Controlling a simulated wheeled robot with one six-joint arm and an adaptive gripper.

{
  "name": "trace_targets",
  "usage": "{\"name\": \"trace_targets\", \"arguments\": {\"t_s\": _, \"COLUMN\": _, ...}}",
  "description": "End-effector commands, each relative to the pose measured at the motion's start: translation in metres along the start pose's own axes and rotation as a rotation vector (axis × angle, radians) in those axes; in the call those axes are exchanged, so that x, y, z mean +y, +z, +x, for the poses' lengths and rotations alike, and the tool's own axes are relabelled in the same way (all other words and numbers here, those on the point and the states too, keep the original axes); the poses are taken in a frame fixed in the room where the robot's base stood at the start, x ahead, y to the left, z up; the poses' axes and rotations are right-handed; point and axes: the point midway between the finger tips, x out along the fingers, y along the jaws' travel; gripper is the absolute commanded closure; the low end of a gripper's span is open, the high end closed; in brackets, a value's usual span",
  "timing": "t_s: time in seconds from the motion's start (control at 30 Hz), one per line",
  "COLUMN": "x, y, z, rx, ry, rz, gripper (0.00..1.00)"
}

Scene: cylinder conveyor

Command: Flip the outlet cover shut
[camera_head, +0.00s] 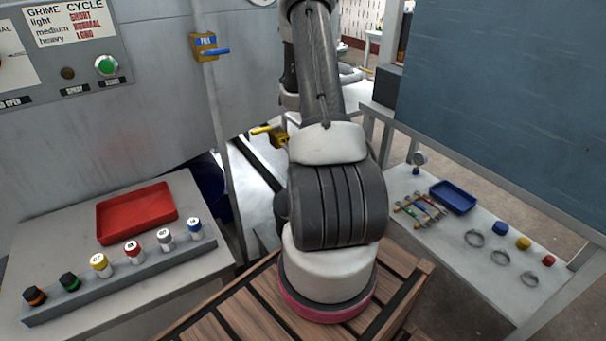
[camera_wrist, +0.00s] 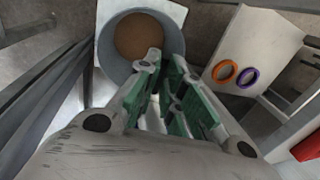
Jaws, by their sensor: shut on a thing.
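My gripper (camera_wrist: 166,62) shows in the wrist view, with grey fingers and green pads close together. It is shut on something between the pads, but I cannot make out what. Just beyond the fingertips is a round grey rim (camera_wrist: 108,58) with a brown inside, partly hidden by the fingers. I cannot tell whether it belongs to the outlet. No outlet cover can be clearly made out in either view. In the head view my arm reaches away from me and its end is out of sight.
In the head view, a left table holds a red tray (camera_head: 138,211) and a grey rack (camera_head: 120,283) of several capped bottles. A right table has a blue tray (camera_head: 453,197), tools and rings. The wrist view shows an orange ring (camera_wrist: 223,70) and a purple ring (camera_wrist: 248,77) on a white panel.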

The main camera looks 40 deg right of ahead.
Motion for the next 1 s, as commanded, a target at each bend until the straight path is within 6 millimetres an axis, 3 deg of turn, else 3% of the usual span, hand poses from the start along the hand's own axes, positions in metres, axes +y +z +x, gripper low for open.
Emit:
{"name": "trace_targets", "arguments": {"t_s": 0.17, "x": 0.001, "y": -0.001, "z": 0.000, "rx": 0.001, "ry": 0.002, "rz": -0.003, "gripper": 1.00}}
{"name": "trace_targets", "arguments": {"t_s": 0.2, "x": 0.001, "y": -0.001, "z": 0.000, "rx": 0.001, "ry": 0.002, "rz": -0.003, "gripper": 0.85}}
{"name": "trace_targets", "arguments": {"t_s": 0.3, "x": 0.001, "y": -0.001, "z": 0.000, "rx": 0.001, "ry": 0.002, "rz": -0.002, "gripper": 0.68}}
{"name": "trace_targets", "arguments": {"t_s": 0.67, "x": 0.000, "y": -0.001, "z": -0.004, "rx": 0.002, "ry": 0.001, "rz": -0.001, "gripper": 0.68}}
{"name": "trace_targets", "arguments": {"t_s": 0.77, "x": 0.000, "y": -0.001, "z": -0.015, "rx": 0.004, "ry": 0.002, "rz": -0.001, "gripper": 0.68}}
{"name": "trace_targets", "arguments": {"t_s": 1.0, "x": 0.001, "y": -0.001, "z": -0.068, "rx": 0.006, "ry": 0.004, "rz": -0.001, "gripper": 0.68}}
